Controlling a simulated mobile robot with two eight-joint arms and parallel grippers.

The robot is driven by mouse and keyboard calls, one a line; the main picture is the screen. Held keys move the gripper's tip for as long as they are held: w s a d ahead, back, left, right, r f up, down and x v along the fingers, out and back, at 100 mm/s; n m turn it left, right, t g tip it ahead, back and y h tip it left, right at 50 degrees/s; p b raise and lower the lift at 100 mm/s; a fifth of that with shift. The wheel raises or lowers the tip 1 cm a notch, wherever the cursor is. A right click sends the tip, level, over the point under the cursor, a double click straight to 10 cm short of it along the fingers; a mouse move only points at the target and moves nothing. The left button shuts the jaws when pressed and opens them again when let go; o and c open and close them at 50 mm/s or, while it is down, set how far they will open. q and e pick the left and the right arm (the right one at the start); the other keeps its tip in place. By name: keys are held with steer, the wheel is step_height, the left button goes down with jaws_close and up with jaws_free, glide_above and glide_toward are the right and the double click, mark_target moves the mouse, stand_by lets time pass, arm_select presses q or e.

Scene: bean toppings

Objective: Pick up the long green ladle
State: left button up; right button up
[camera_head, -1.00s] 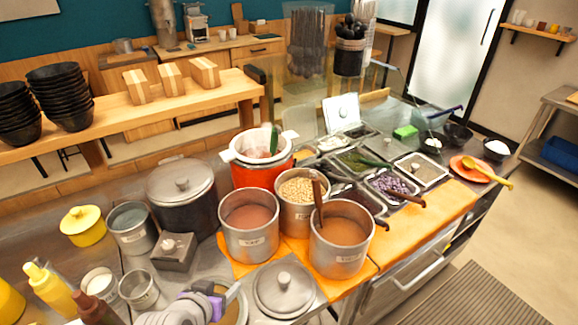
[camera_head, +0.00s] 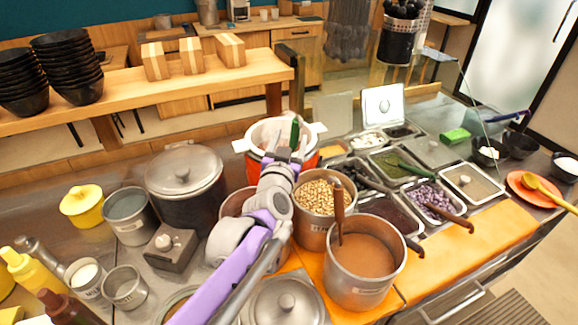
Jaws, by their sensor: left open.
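The long green ladle (camera_head: 294,131) stands in the white-rimmed orange pot (camera_head: 246,146), its green handle tip pointing up. Its lower part is hidden by my gripper and the pot. My left gripper (camera_head: 286,153) is open over the front of the pot, its fingers close to the ladle's handle. I cannot tell whether they touch the handle. My right gripper is not in view.
A pot of beans (camera_head: 317,193) and a pot of brown liquid with a brown-handled ladle (camera_head: 363,259) stand to the right of my arm. A large lidded dark pot (camera_head: 184,182) is on the left. Topping trays (camera_head: 470,183) fill the right side.

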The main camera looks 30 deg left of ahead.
arm_select(q)
steer(key=shift+d+p+x, duration=0.15)
steer(key=shift+p+x, duration=0.05)
steer(key=shift+x, duration=1.35)
steer(key=shift+d+p+x, duration=0.15)
steer(key=shift+d+x, duration=0.05)
steer(key=shift+x, duration=1.3)
steer(key=shift+r, duration=0.1)
jaws_close()
